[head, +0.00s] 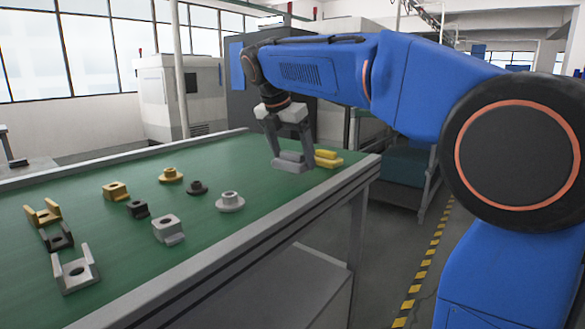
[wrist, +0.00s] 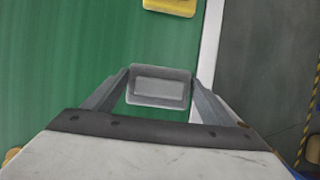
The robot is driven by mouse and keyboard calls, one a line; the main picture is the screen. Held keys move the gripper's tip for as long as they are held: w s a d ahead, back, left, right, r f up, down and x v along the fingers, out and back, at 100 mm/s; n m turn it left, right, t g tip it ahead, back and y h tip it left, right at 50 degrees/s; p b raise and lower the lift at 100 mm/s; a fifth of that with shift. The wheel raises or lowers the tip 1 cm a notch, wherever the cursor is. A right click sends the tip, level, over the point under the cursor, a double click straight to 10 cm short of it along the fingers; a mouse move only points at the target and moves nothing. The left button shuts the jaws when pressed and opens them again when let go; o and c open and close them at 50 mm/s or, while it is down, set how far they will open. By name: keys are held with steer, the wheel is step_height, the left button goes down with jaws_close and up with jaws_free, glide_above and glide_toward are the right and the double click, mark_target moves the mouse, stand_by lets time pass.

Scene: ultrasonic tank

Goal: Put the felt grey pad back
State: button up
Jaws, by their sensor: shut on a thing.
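The grey pad (head: 289,166) is a flat, stepped grey block at the far right end of the green table. It also shows in the wrist view (wrist: 158,90), between the two fingers. My gripper (head: 293,155) points down and is shut on the grey pad, one finger on each side. The pad is level and on or very close to the green top; I cannot tell whether it touches. A yellow pad (head: 328,158) of like shape lies just beside it, apart from it in the wrist view (wrist: 170,5).
The green table (head: 110,250) carries several grey, black and yellow parts to the left: U-brackets (head: 75,271), blocks (head: 168,229) and flanged rings (head: 230,202). The table's pale edge (wrist: 208,60) runs close to the right of the pad. Green surface left of the pad is clear.

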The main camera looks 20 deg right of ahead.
mark_target(291, 160)
steer(key=shift+d+f, duration=0.1)
steer(key=shift+f, duration=1.55)
steer(key=shift+f, duration=0.1)
steer(key=o, duration=1)
steer(key=v, duration=1.2)
steer(key=shift+d, duration=0.1)
